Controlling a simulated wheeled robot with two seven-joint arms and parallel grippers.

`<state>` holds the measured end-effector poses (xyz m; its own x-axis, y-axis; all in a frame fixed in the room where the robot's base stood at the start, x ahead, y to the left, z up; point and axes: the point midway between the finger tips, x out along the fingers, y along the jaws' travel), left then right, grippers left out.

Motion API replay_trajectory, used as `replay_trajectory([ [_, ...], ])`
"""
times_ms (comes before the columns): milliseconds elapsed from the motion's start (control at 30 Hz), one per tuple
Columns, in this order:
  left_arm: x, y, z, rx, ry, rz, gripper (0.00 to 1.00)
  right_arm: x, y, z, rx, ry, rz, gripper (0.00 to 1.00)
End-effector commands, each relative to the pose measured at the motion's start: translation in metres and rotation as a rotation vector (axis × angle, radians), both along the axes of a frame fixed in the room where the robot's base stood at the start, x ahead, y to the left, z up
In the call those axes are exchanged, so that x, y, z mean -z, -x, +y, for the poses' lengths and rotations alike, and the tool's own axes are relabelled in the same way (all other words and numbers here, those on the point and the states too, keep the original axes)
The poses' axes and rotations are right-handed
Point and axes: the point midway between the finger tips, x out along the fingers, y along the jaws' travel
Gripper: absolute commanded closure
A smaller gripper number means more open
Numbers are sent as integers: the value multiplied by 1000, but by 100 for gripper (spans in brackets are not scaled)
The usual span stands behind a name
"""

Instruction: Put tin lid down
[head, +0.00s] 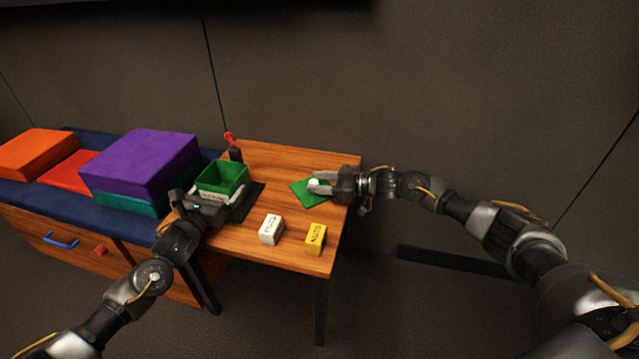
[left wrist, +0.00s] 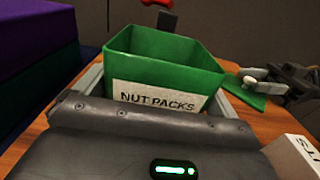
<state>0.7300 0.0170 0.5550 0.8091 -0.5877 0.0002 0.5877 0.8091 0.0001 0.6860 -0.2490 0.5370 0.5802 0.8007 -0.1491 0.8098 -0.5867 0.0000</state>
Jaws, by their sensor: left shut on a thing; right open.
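The green tin (head: 222,178) stands open on a dark mat (head: 255,196) on the wooden table. Its label reads "NUT PACKS" in the left wrist view (left wrist: 155,97). My left gripper (head: 222,200) is shut on the tin, with a finger along each side. The flat green lid (head: 303,196) lies at the table's right part, apart from the tin. My right gripper (head: 318,186) is open over the lid, its fingertips close above or touching it; I cannot tell which.
A white box (head: 271,229) and a yellow box marked "NUTS" (head: 316,239) stand near the table's front. A red-topped object (head: 233,147) stands behind the tin. Purple (head: 143,160) and orange (head: 38,153) blocks lie on the bench at left.

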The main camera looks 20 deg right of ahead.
Motion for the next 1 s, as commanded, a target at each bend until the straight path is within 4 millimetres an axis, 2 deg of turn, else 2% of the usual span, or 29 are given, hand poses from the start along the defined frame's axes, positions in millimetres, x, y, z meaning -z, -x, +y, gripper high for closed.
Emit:
replay_trajectory([
  [533,1,0,0,0,-1,2,31,-14,58,-82,2,2,2,54],
  [700,1,0,0,0,-1,2,31,-17,68,-94,1,1,0,54],
  [1000,1,0,0,0,-1,1,31,-17,70,-96,0,-1,1,54],
])
